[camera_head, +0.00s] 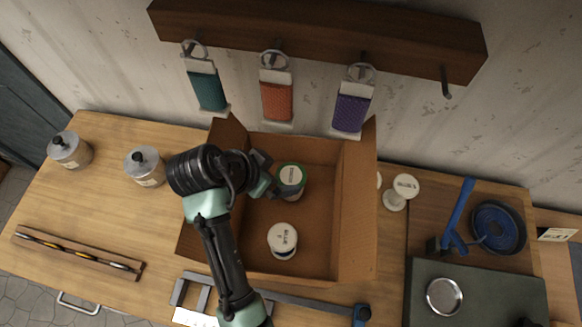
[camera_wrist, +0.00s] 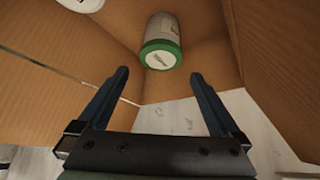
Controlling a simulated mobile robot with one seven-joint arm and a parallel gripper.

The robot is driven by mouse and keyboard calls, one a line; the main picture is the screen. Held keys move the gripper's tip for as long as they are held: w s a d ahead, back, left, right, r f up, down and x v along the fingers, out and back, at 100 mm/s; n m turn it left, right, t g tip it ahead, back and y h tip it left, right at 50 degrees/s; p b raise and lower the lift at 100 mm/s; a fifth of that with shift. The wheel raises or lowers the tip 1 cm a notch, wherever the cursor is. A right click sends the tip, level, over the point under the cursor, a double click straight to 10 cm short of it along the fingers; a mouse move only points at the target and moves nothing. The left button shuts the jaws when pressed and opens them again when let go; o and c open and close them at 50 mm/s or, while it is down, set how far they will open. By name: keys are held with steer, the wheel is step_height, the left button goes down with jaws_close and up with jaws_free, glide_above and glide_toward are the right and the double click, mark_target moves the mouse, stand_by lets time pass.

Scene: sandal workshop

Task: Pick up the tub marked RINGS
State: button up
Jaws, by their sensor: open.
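A tub with a green-rimmed white lid (camera_head: 291,174) stands in the open cardboard box (camera_head: 358,215); its label is too small to read for sure. In the wrist view the green-rimmed tub (camera_wrist: 161,53) lies just beyond the fingertips, roughly centred between them. My gripper (camera_head: 268,182) is at the left of this tub in the head view, partly hidden by my wrist. In the wrist view my gripper (camera_wrist: 159,76) is open, with nothing between the fingers. A second tub (camera_head: 283,238), white-lidded and apparently marked GLUE, stands nearer the box's front.
A white spool-like item (camera_head: 400,192) stands right of the box. Two metal canisters (camera_head: 70,150) (camera_head: 145,167) stand left. Three sandal-strap cards (camera_head: 276,92) hang from a wooden rail (camera_head: 320,30). The box walls and flaps rise around the tubs.

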mark_target(292, 177)
steer(key=x, duration=0.5)
steer(key=shift+d+f+p, duration=0.15)
steer(key=shift+f+p, duration=0.1)
steer(key=shift+p, duration=0.1)
steer(key=shift+p+x, duration=0.7)
steer(key=shift+x, duration=2.15)
steer(key=c, duration=1.2)
steer(key=shift+w, duration=0.1)
steer(key=shift+c, duration=0.9)
steer(key=shift+r, duration=0.1)
